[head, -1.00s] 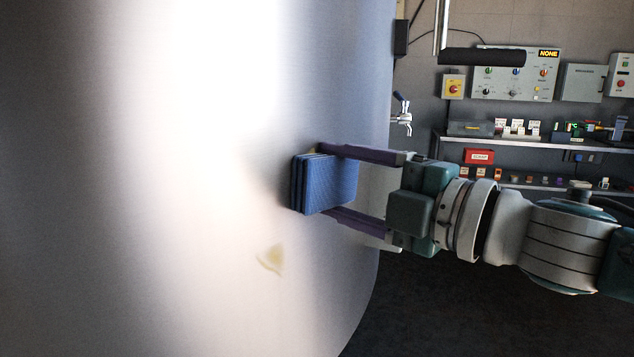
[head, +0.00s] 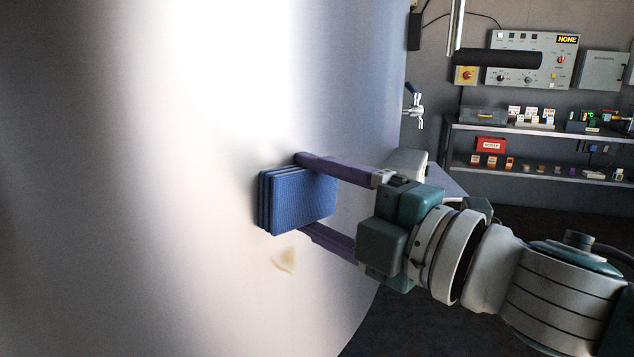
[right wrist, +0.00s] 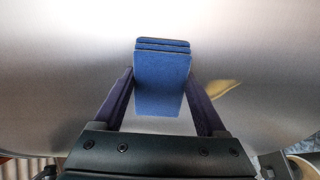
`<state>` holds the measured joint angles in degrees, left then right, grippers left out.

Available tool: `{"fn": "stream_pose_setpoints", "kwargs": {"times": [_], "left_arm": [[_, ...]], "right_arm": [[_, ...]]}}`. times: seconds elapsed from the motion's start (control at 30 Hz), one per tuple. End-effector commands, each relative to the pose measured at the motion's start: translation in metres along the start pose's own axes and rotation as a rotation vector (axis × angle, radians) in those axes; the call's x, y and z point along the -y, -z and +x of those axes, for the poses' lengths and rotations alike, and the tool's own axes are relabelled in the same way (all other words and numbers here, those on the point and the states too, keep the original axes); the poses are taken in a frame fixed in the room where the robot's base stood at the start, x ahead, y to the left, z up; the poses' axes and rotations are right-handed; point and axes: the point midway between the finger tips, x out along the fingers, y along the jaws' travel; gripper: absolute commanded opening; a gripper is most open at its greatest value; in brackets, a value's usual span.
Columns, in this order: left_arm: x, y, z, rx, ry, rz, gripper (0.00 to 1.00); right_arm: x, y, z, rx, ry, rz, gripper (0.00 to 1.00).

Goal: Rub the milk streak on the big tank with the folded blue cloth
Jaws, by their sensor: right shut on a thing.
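The big tank (head: 200,250) is a smooth, shiny metal curve that fills the left and middle of the head view. A pale yellow milk streak (head: 284,260) shows on its side, just below the cloth; in the right wrist view the streak (right wrist: 226,92) is right of the cloth. My right gripper (head: 303,194) is shut on the folded blue cloth (head: 298,200), which has several layers. The cloth's layered edge faces the tank wall, at or very close to it; I cannot tell if it touches. My left gripper is not in view.
A small tap (head: 414,108) sticks out at the tank's right edge. Behind are a control panel (head: 533,60) on the wall and shelves (head: 545,130) with small boxes. Dark floor (head: 420,320) is clear below my right arm.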

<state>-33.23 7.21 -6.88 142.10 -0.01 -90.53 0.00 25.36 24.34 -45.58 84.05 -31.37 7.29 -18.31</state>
Motion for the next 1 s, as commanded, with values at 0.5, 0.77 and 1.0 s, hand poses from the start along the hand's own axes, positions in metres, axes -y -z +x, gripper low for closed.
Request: {"fn": "stream_pose_setpoints", "kwargs": {"times": [0.5,0.77,1.0], "left_arm": [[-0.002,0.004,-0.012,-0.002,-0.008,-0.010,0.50],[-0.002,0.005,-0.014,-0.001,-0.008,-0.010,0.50],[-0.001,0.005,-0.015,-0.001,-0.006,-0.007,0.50]], "right_arm": [[0.002,0.036,0.001,-0.004,-0.001,0.004,0.29],[0.005,0.050,0.001,-0.001,-0.001,-0.001,0.29],[0.005,0.049,-0.001,-0.001,0.000,-0.001,0.29]]}}
